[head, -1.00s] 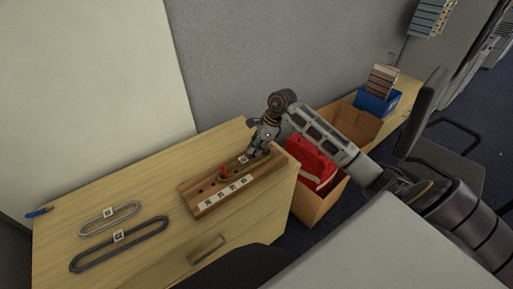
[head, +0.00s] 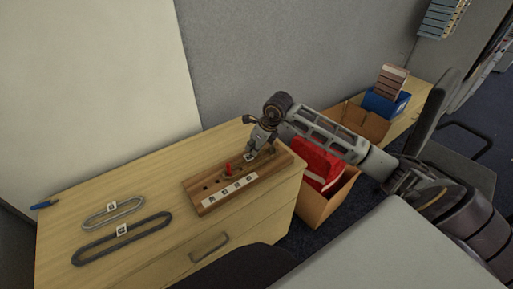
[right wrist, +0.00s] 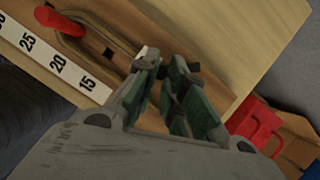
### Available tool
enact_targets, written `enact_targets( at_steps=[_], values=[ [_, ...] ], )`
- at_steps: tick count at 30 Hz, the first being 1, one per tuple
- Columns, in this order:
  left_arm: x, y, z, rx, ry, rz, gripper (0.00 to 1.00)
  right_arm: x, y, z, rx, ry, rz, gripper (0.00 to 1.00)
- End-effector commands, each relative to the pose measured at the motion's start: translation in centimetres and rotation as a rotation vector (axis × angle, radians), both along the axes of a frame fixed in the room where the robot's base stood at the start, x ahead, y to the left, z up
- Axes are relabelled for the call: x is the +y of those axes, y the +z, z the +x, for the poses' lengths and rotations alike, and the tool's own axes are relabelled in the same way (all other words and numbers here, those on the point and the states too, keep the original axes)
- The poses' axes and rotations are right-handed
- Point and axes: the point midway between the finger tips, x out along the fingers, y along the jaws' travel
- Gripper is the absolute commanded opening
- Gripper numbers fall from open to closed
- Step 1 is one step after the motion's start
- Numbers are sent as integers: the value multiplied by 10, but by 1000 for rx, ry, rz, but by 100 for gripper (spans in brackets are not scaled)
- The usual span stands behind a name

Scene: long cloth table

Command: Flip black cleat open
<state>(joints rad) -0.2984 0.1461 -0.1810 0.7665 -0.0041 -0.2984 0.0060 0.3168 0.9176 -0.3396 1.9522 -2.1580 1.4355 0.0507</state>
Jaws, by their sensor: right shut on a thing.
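A wooden board (head: 212,203) with a row of holes, an upright red peg and a white number strip lies on the light wood cabinet top. My right gripper (head: 254,150) is over the board's far right end, pointing down. In the right wrist view my right gripper (right wrist: 172,72) has its green-padded fingers closed around a small dark piece at the board. This appears to be the black cleat, but the fingers hide most of it. The red peg (right wrist: 62,22) stands left of the fingers, with a tan band around it running toward them. My left gripper is not in view.
A light grey belt loop (head: 112,212) and a dark belt loop (head: 95,248), each with a white tag, lie at left. A blue pen (head: 44,205) is at the left edge. A cardboard box (head: 313,209) with red contents stands right of the cabinet.

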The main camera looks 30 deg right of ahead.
Motion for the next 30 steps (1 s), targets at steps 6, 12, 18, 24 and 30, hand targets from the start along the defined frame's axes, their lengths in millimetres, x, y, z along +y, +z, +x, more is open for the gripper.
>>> enact_targets(
  at_steps=[6, 12, 18, 24, 30],
  values=[
    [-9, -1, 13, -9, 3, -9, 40, 5, 0, 5, -4, -121, -2, 0],
    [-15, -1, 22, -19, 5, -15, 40, 10, 0, 9, -3, -235, -1, 0],
    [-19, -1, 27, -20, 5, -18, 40, 14, 0, 14, -4, -354, -2, 0],
    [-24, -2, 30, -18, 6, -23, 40, 18, 0, 19, -3, -478, 0, 0],
    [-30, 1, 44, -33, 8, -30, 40, 21, 0, 26, -4, -605, -1, 0]
  ],
)
